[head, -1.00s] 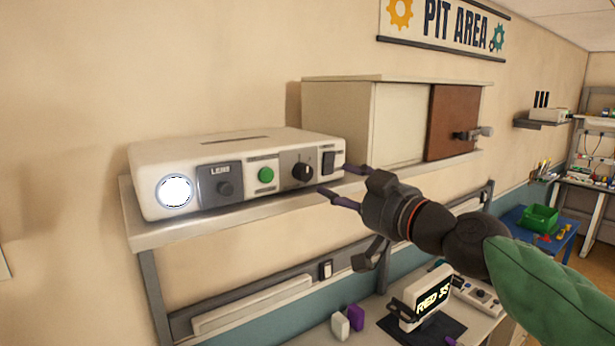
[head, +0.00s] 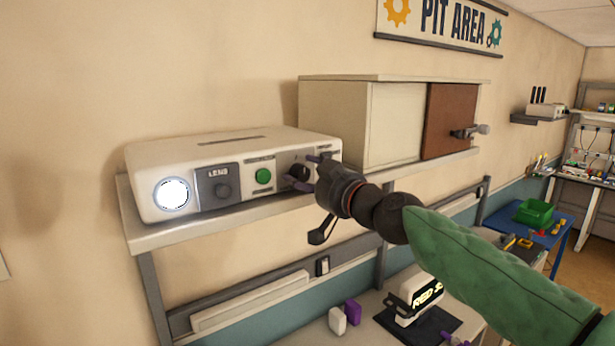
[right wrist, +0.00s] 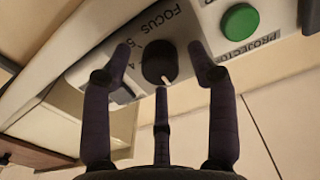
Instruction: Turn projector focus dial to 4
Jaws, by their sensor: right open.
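The projector (head: 290,146) is a white box on a shelf. Its black round focus dial (head: 299,171) is partly hidden by my right gripper (head: 304,172). In the right wrist view the dial (right wrist: 157,62) sits under the word FOCUS, with small digits including a 4 to its left. Its pale pointer mark is at the dial's lower right edge, away from the 4. My right gripper (right wrist: 160,58) is open, with dark fingers on both sides of the dial and a third below it. I cannot tell whether any finger touches. My left gripper is not in view.
The shelf (head: 190,232) runs under the projector. A cabinet with a brown door (head: 449,120) stands to the right. A bench with small items lies below.

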